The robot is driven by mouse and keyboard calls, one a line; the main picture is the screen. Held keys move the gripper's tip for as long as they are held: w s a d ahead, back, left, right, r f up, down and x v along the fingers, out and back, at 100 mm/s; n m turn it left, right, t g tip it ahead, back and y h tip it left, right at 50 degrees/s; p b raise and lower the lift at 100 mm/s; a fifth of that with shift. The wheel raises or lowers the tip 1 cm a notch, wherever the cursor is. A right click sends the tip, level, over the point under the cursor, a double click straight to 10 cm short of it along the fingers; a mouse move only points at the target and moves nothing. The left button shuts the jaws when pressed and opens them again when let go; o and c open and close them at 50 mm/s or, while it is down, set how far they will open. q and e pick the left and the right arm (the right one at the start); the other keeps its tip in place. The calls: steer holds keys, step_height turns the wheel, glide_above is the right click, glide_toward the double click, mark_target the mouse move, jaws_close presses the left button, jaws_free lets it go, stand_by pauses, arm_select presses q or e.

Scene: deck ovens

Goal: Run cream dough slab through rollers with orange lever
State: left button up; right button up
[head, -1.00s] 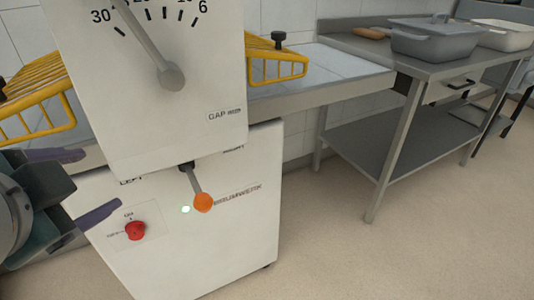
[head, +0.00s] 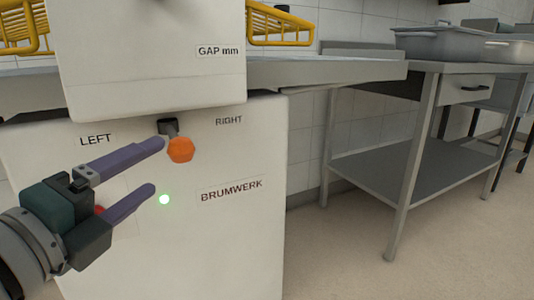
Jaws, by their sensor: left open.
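The dough sheeter (head: 245,160) is a white machine with "LEFT" and "RIGHT" labels. Its lever has an orange knob (head: 181,150) on a short dark stem, between the two labels. My left gripper (head: 159,167) is open, its two purple fingers pointing right. The upper fingertip is close to the knob's left side in the picture; I cannot tell whether they touch. The lower fingertip is below and left of the knob. The cream dough slab and rollers are not in view. My right gripper is not in view.
A red switch (head: 99,210) is mostly hidden behind my left gripper. Yellow guards (head: 280,25) stand above the sheeter's bed (head: 330,70). A steel table (head: 415,150) with grey tubs (head: 436,44) stands right; floor between is clear.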

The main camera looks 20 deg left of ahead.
mark_target(172, 154)
arm_select(q)
steer(key=w, duration=0.8)
steer(key=shift+w+a, duration=0.25)
steer(key=shift+a, duration=0.15)
jaws_close()
steer(key=shift+r, duration=0.1)
stand_by(0.9)
